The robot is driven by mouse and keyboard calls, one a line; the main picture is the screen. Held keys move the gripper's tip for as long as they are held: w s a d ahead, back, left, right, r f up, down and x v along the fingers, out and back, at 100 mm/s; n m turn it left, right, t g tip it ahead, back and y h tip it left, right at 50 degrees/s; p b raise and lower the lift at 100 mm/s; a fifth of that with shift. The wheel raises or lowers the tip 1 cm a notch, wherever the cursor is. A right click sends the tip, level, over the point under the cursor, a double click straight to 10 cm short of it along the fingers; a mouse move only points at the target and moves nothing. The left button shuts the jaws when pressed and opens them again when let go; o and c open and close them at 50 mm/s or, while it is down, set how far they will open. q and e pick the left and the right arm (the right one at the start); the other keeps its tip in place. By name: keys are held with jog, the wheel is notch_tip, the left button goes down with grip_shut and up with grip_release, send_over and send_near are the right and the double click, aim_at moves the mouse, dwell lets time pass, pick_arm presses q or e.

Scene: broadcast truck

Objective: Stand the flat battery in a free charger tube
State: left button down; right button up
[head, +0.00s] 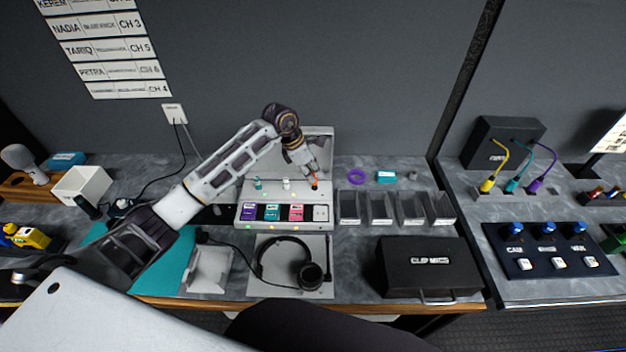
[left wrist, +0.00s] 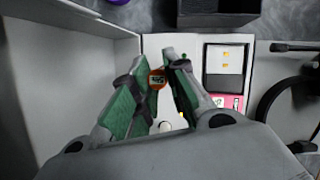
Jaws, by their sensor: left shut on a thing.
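My left gripper (head: 313,176) reaches over the right end of the white charger (head: 272,195). It is shut on a small battery with an orange-copper end (head: 314,184). In the left wrist view the battery (left wrist: 157,79) shows as an orange-rimmed round end with a dark printed face at the fingertips. In the head view, a teal-topped piece (head: 258,183) stands at the charger's left and a white one (head: 286,184) at its middle. The gripper partly hides the right spot, so I cannot tell whether the battery touches the charger. My right gripper is out of view.
Purple, teal and pink packs (head: 297,213) sit in the charger's front slots. Headphones (head: 285,262) lie in front, with a black case (head: 430,267) at right. A white panel rises behind the charger.

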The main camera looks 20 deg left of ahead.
aim_at(313, 186)
pick_arm(q)
jog(key=shift+f, duration=0.2)
jog(key=shift+f+p, duration=0.35)
jog(key=shift+f, duration=1.5)
jog(key=shift+f, duration=0.2)
jog(key=c, duration=1.4)
grip_release()
jog(key=shift+r, duration=0.2)
jog(key=shift+r, duration=0.1)
jog(key=b+v, duration=0.1)
jog(key=v, duration=1.1)
jog(key=shift+s+b, duration=0.1)
jog(key=shift+b, duration=0.25)
